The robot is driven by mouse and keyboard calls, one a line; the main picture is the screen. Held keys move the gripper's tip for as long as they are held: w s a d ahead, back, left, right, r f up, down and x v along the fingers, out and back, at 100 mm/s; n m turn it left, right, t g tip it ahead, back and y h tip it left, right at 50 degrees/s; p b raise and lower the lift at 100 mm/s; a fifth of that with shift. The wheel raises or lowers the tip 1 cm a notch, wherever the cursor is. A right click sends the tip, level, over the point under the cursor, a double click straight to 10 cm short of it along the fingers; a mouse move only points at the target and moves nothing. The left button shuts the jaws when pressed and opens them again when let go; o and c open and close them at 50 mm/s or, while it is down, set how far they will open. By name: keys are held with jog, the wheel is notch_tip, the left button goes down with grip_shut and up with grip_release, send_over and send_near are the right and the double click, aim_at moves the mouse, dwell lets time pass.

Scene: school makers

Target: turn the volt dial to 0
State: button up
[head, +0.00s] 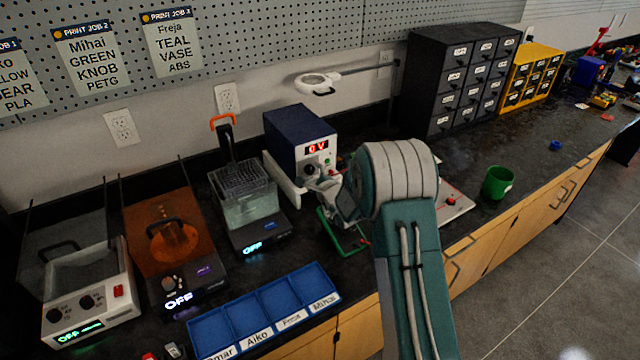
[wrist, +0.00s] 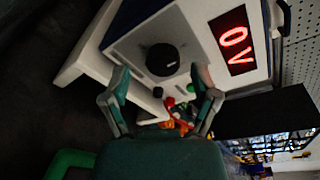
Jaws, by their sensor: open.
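The dark blue power supply (head: 290,128) with a white front stands on the black counter against the wall. Its red display (head: 317,148) reads "0 V"; the same reading shows rotated in the wrist view (wrist: 233,40). The black round volt dial (wrist: 162,58) is on the white front panel beside the display. My gripper (wrist: 163,80) is open, one finger to each side of the dial in the wrist view, with nothing held between them. In the head view my gripper (head: 326,182) is close in front of the panel and hides part of it. I cannot tell any contact.
A green-framed item (head: 342,238) lies below my gripper. A blue divided tray (head: 265,308) is at the front edge. A clear tank unit (head: 247,205) stands left of the supply. A green cup (head: 497,182) and a black drawer cabinet (head: 460,78) are to the right.

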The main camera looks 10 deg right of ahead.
jog(key=v, duration=1.1)
jog(key=shift+f, duration=0.1)
jog(key=s+a+r+n+g+y, duration=0.8)
jog(key=s+a+r+n+g, duration=0.2)
jog(key=s+a+r+n, duration=0.65)
jog(key=s+d+f+n+g+h, duration=0.2)
jog(key=s+d+n+h, duration=0.15)
jog(key=s, duration=0.85)
jog(key=s+d+r+n+t+h, duration=0.1)
jog(key=s+d+r+h, duration=0.1)
jog(key=s+d+h, duration=0.5)
jog(key=d+h, duration=0.1)
jog(key=d, duration=0.2)
jog(key=shift+s+d+n+t, duration=0.2)
jog(key=shift+d+n+t, duration=0.1)
jog(key=shift+n, duration=0.1)
jog(key=shift+r, duration=0.15)
